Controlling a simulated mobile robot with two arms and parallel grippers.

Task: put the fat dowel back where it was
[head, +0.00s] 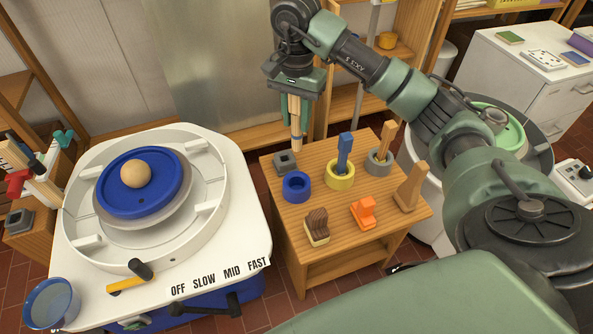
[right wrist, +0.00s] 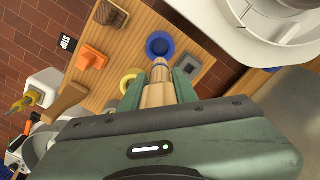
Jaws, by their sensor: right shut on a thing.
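My right gripper (head: 297,112) is shut on the fat dowel (head: 297,132), a pale wooden rod with a narrower lower end. The dowel points down above the back left of the small wooden table. In the right wrist view the dowel (right wrist: 158,92) sits between the green fingers (right wrist: 163,84), its tip toward the blue ring (right wrist: 160,46). In the head view the blue ring holder (head: 296,187) is empty, and a grey square holder (head: 285,162) stands behind it, below the dowel. Whether the dowel's tip touches anything is hard to tell. My left gripper is out of view.
A white potter's wheel (head: 225,235) stands left.

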